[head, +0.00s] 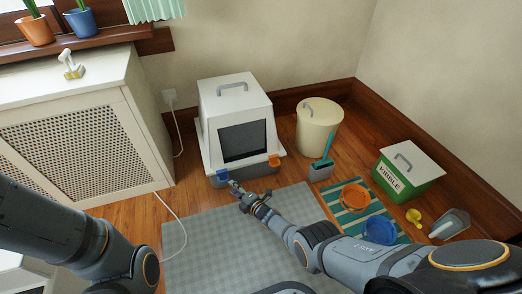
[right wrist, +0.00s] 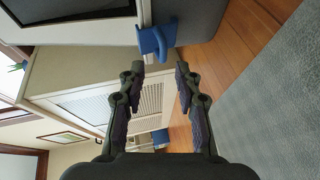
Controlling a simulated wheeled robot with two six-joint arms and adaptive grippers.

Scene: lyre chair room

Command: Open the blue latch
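The blue latch (head: 222,176) is on the lower front left corner of the white and grey litter box (head: 237,100). In the right wrist view the blue latch (right wrist: 157,39) shows as a plate with a curved tab, just beyond the fingertips. My right gripper (head: 236,187) is close to the latch, at its right and slightly in front. In its wrist view the right gripper (right wrist: 160,70) is open, with nothing between the fingers and a gap to the latch. My left arm shows at the left of the head view, but its gripper is not in view.
An orange latch (head: 274,160) is on the box's front right. A radiator cabinet (head: 75,130) stands left. A cream bin (head: 318,126), dustpan (head: 321,172) and green kibble box (head: 405,177) stand right. A grey mat (head: 220,245) lies in front, with a white cord (head: 176,218) at its left.

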